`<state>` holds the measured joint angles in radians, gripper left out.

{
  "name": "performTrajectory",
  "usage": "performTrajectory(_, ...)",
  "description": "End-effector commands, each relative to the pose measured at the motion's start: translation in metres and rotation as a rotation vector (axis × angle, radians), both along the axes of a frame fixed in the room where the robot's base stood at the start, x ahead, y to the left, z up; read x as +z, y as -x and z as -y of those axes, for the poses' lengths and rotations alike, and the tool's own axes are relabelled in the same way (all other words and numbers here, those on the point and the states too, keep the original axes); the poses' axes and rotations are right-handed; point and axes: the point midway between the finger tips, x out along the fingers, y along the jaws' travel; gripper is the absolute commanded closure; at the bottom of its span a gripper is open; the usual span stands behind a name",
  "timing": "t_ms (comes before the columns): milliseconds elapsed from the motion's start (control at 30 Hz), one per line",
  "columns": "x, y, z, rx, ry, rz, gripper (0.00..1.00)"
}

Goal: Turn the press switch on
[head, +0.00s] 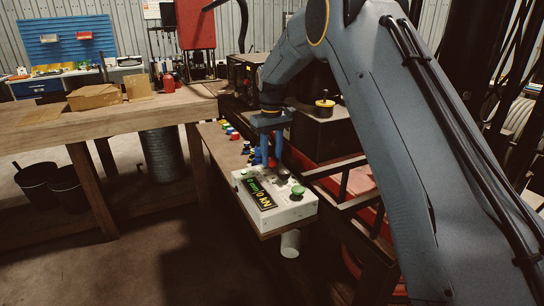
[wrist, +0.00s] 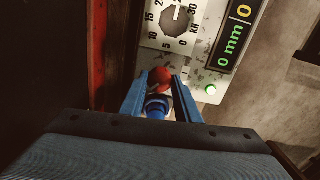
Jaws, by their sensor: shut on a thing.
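The white control box (head: 278,212) stands on the bench corner, with a green-lit display reading 0 mm (wrist: 230,40) and a dial (wrist: 176,20) marked in kN. My gripper (head: 266,163) points down over the far edge of the box. In the wrist view, its blue fingers (wrist: 161,78) are shut on a red ball-shaped knob (wrist: 161,75) with a blue round part (wrist: 157,106) at it. This appears to be the press switch. Its base is hidden, and I cannot tell its position.
A green button (head: 298,191) sits on the box's near right, and a lit green lamp (wrist: 210,89) shows in the wrist view. Several coloured small parts (head: 229,130) lie behind the box. A wooden bench (head: 100,126) stands left. Floor at front left is clear.

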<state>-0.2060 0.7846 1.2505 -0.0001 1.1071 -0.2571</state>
Motion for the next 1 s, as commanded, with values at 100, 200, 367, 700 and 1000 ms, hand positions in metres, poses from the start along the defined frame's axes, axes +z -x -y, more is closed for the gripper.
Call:
performTrajectory(100,0.0012,-0.0005,-0.0001,-0.041,-0.001,0.002,0.93)
performTrajectory(200,0.0013,-0.0005,-0.0001,-0.063,-0.001,0.002,0.93)
performTrajectory(367,0.0013,-0.0006,-0.0002,-0.081,-0.001,0.002,0.93)
performTrajectory(700,0.0014,-0.0007,-0.0001,-0.083,-0.001,0.003,0.93)
performTrajectory(1000,0.0007,-0.0004,-0.0001,-0.082,0.000,0.001,0.52)
